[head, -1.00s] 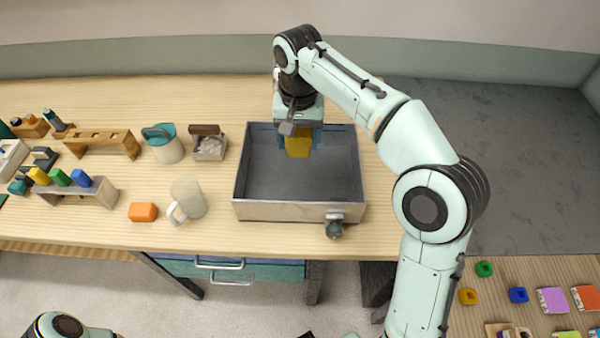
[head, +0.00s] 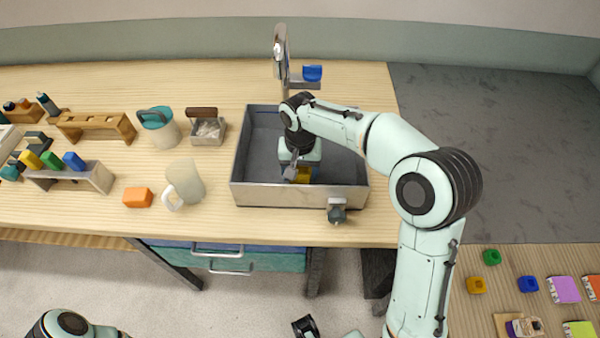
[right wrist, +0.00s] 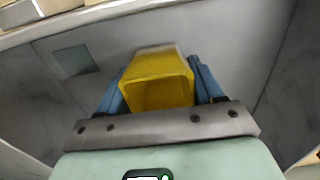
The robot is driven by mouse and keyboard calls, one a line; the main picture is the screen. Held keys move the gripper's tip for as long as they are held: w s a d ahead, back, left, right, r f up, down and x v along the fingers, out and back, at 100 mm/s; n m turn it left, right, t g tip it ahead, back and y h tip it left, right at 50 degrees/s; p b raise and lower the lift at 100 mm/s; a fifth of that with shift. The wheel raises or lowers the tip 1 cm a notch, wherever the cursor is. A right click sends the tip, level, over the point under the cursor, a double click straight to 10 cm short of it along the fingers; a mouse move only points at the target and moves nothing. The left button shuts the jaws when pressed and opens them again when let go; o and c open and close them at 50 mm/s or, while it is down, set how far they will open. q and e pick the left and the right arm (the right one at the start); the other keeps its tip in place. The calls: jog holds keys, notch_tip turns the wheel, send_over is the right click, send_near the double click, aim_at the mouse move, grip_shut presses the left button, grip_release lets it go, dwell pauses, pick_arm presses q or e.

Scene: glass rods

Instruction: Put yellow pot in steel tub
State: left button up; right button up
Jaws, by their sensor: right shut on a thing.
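The steel tub (head: 252,194) is a wide, open grey box on the wooden table. My right gripper (head: 300,176) is inside the tub's outline, low between its walls. The yellow pot (head: 303,173) is between its fingers and is mostly hidden by the gripper in the head view. In the right wrist view the yellow pot (right wrist: 158,82) sits between the two blue fingers, its open mouth facing the camera. I cannot tell whether the pot touches the tub floor.
A tap (head: 282,55) with a blue part stands behind the tub, and a valve (head: 337,211) juts from its front. A translucent jug (head: 187,182), an orange block (head: 138,197) and a teal-topped pitcher (head: 158,128) stand to the left.

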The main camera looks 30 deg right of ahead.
jog(key=shift+f, duration=0.35)
jog(key=shift+f, duration=0.1)
jog(key=o, duration=1.1)
jog(key=shift+o, duration=0.2)
notch_tip(320, 180, up, 12)
jog(key=p, duration=0.2)
